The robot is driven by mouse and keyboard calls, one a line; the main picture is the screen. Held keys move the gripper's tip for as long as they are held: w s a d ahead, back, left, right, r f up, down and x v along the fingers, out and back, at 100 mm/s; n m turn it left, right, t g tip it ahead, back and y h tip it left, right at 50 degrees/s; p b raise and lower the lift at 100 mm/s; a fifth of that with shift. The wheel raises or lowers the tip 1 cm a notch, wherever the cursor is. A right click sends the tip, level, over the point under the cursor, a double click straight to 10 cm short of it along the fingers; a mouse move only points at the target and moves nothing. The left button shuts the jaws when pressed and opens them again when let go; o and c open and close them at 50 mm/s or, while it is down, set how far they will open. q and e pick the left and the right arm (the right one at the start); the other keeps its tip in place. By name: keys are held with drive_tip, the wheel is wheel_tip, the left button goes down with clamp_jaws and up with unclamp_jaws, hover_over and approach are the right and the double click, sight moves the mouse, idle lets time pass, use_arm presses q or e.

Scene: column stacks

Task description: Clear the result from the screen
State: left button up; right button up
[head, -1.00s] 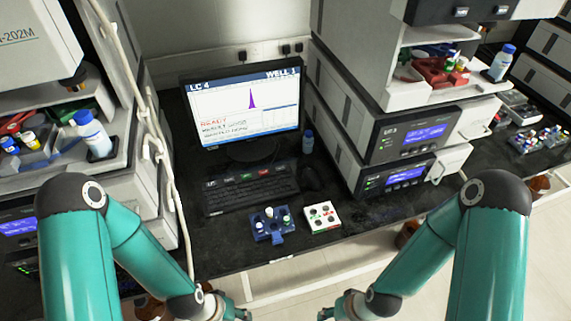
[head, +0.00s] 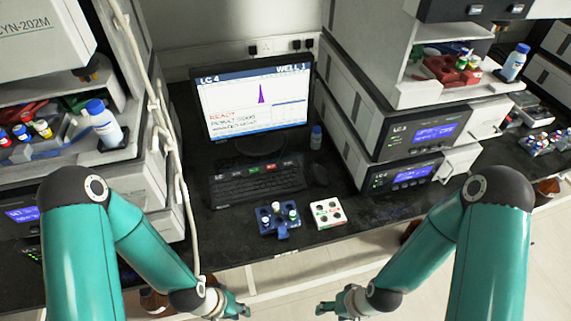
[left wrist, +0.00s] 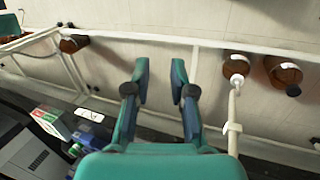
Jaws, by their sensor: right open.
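The screen (head: 254,95) stands at the back of the black bench, lit, headed "LC 4" and "WELL 1". It shows a purple peak and red text that looks like "READY". A black keyboard (head: 257,181) lies in front of it, with a few coloured keys along its back edge. My left gripper (head: 243,308) is in front of the bench's front edge, well short of the keyboard; in the left wrist view its fingers (left wrist: 160,85) are apart with nothing between them. My right gripper (head: 322,309) is also in front of the bench, open and empty.
A blue vial rack (head: 268,222) and a white block with round wells (head: 327,212) sit in front of the keyboard. A mouse (head: 318,174) lies to its right. Instrument stacks stand on both sides. A pale hose (head: 176,160) hangs at the left.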

use_arm(q)
clamp_jaws()
idle(1.0)
